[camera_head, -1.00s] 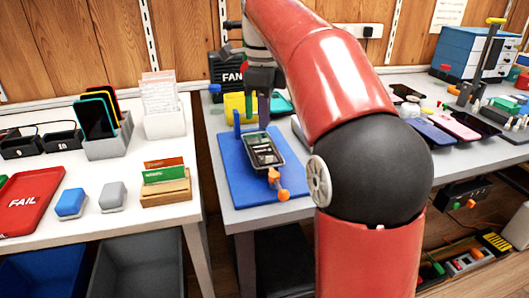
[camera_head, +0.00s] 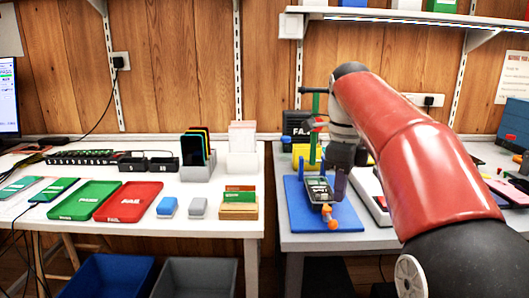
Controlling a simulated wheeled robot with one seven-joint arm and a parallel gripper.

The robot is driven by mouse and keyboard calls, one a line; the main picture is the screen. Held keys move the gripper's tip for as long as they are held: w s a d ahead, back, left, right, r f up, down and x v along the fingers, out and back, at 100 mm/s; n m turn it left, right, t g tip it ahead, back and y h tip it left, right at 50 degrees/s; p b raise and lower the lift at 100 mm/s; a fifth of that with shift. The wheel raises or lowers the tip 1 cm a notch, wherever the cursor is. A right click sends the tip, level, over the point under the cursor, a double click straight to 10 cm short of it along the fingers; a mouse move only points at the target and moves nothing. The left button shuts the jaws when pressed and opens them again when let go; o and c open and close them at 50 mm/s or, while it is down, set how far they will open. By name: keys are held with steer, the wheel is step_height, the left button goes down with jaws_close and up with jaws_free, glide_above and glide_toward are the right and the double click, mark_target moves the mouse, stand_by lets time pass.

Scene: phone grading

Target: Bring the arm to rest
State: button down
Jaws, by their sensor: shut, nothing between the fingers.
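My red arm reaches in from the lower right. My gripper (camera_head: 340,186) is at its end, pointing down over the right side of the blue mat (camera_head: 290,191) on the right table. Its fingers look shut and empty. A small dark device in a frame (camera_head: 319,190) lies on the mat just left of the fingers. An orange-knobbed clamp (camera_head: 331,221) is at its front edge. I cannot tell whether the fingertips touch the device or frame.
The left table holds a green tray (camera_head: 85,200), a red FAIL tray (camera_head: 128,201), a blue block (camera_head: 167,207), a grey block (camera_head: 199,207) and a phone rack (camera_head: 196,166). A gap separates the tables. A shelf (camera_head: 420,18) hangs above. Bins (camera_head: 107,277) stand below.

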steer(key=s+f+n+t, duration=0.2)
steer(key=s+f+n, duration=0.6)
steer(key=s+n, duration=0.3)
steer(key=s+f+n+t, duration=0.3)
steer(key=s+f+n, duration=0.6)
steer(key=n, duration=0.3)
steer(key=shift+s+n+t, duration=0.3)
steer(key=shift+s+n, duration=0.1)
steer(key=shift+s, duration=0.5)
